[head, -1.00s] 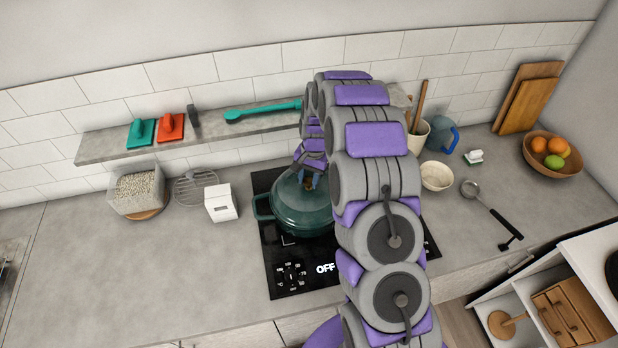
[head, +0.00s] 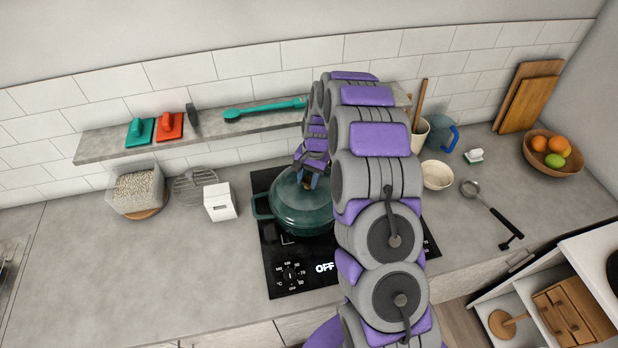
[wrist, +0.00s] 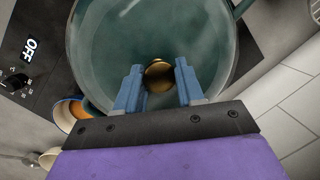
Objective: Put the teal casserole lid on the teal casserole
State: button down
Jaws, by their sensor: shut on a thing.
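The teal casserole (head: 292,222) stands on the black cooktop, with a side handle showing at its left. The teal casserole lid (head: 288,196) covers its top; any small gap at the rim cannot be made out. In the wrist view the lid (wrist: 118,45) fills the upper middle, with its round brass knob (wrist: 158,76) between the two blue fingers. My gripper (wrist: 158,84) is shut on the knob from above. In the head view my gripper (head: 309,181) is small and partly hidden by my arm, which also covers the casserole's right side.
A white box (head: 220,203) and a clear container (head: 137,190) stand left of the cooktop (head: 290,275). A shelf (head: 105,145) runs behind. A cream bowl (head: 437,176), a ladle (head: 488,207) and a fruit bowl (head: 553,169) are to the right. The front left counter is clear.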

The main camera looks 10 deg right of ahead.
jog(key=c, duration=1)
grip_release()
jog(key=shift+s+a+f, duration=0.1)
jog(key=shift+s+f, duration=0.15)
jog(key=shift+f, duration=0.1)
jog(key=shift+c, duration=0.2)
jog(key=o, duration=0.4)
jog(key=shift+w+a, duration=0.15)
jog(key=shift+a, duration=0.15)
jog(key=shift+d+r, duration=0.15)
jog(key=shift+d, duration=0.3)
jog(key=shift+w+a, duration=0.1)
jog(key=o, duration=0.4)
jog(key=shift+a, duration=0.1)
jog(key=shift+c, duration=0.2)
jog(key=shift+r, duration=0.1)
jog(key=shift+w+d+r+p, duration=0.1)
jog(key=shift+d+r+p, duration=0.15)
jog(key=shift+r, duration=0.9)
jog(key=shift+w+d+r+p, duration=0.15)
jog(key=shift+d+r+p, duration=0.05)
jog(key=shift+r, duration=0.9)
jog(key=shift+w+d+r+p, duration=0.1)
jog(key=shift+d+r+p, duration=0.15)
jog(key=shift+r, duration=0.9)
